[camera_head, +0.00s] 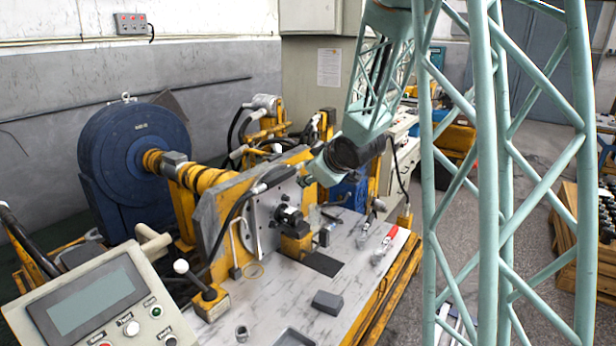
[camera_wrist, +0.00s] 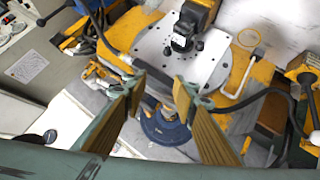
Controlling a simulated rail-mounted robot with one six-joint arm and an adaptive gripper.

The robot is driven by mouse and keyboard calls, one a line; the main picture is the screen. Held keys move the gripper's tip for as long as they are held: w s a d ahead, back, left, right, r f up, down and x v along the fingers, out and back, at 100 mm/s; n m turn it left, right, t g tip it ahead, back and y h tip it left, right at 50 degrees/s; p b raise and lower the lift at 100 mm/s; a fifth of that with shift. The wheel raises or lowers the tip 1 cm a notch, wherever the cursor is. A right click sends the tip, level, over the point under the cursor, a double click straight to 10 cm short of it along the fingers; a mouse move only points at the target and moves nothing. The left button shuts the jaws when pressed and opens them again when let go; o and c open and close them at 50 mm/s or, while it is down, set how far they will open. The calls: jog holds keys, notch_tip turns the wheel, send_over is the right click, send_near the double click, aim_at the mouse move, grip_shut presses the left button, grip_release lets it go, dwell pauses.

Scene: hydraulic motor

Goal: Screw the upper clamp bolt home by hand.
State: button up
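In the head view, a light metal plate (camera_head: 264,206) stands upright on the bench, with a black motor block (camera_head: 291,219) on its face. In the wrist view, the plate (camera_wrist: 152,44) and black block (camera_wrist: 185,32) are at top centre. Small dark bolt heads or holes show around the block; I cannot tell which is the upper clamp bolt. My gripper (camera_head: 305,181) is by the plate's upper right edge. In the wrist view its fingers (camera_wrist: 160,82) are spread apart, with nothing held between them. Whether the tips touch anything is unclear.
A bench top (camera_head: 262,305) carries a grey block (camera_head: 327,302), a small nut-like part (camera_head: 242,333) and a red-handled clamp (camera_head: 386,240). A knobbed lever (camera_head: 190,279) and a control panel (camera_head: 92,306) stand at front left. A large blue drum (camera_head: 130,150) is behind.

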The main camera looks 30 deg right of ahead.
jog(key=shift+c, duration=1.4)
jog(key=w+d+f+n+t+y+p, duration=0.35)
jog(key=w+d+f, duration=0.35)
jog(key=w+f, duration=0.35)
jog(key=n+t+y+p, duration=0.1)
jog(key=n+y, duration=0.1)
jog(key=y, duration=0.2)
send_near(288, 199)
jog(key=s+d, duration=0.3)
jog(key=shift+s+d+f+t+y+p, duration=0.15)
jog(key=shift+s+f+t+y+p, duration=0.25)
jog(key=shift+s+f+y, duration=0.4)
jog(key=shift+r, duration=0.15)
jog(key=shift+b+x, duration=0.5)
jog(key=shift+x, duration=6.35)
